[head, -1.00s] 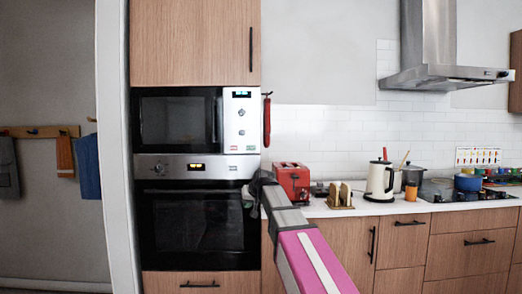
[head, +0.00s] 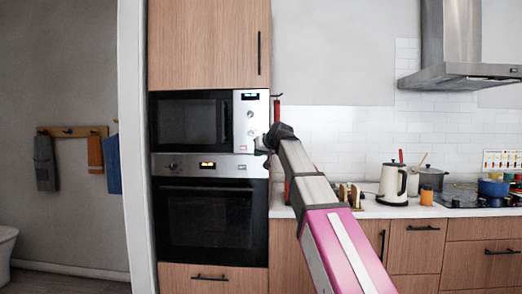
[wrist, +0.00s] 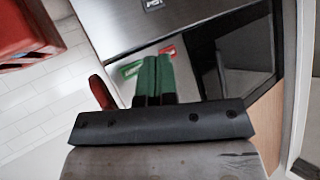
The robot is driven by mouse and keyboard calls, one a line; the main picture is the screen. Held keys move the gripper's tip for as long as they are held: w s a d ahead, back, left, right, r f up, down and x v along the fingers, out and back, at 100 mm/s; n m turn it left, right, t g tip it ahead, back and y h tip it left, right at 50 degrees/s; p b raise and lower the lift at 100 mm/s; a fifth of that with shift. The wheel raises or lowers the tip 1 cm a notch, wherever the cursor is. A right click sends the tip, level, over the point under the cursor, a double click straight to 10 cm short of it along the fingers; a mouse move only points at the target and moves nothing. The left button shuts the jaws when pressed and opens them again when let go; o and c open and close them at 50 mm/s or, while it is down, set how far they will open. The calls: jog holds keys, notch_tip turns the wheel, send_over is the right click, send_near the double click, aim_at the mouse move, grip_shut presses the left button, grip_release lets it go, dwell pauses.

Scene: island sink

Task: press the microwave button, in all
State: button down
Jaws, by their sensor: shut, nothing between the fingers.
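The microwave (head: 188,121) is built in above the oven, its dark door shut. Its pale control panel (head: 251,105) is on the right side, with a small lit display and knobs. In the wrist view the panel's green button (wrist: 133,68) and red marking (wrist: 167,50) lie just beyond my fingertips. My gripper (head: 262,147) is in front of the panel's lower right part and hides some of it. In the wrist view my gripper (wrist: 154,75) is shut, its two green-looking fingers together and empty, pointing at the panel. I cannot tell whether they touch it.
The oven (head: 207,218) is below the microwave. A red hanging utensil (head: 277,110) is right of the panel. A red object (wrist: 25,35) fills the wrist view's upper left. A white kettle (head: 392,184) and a blue pot (head: 492,188) stand on the counter.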

jog(key=shift+w, duration=0.1)
jog(key=w, duration=0.8)
jog(key=shift+w+d, duration=0.15)
jog(key=shift+w, duration=0.15)
jog(key=shift+w, duration=0.1)
dwell(1.9)
jog(key=shift+w, duration=0.3)
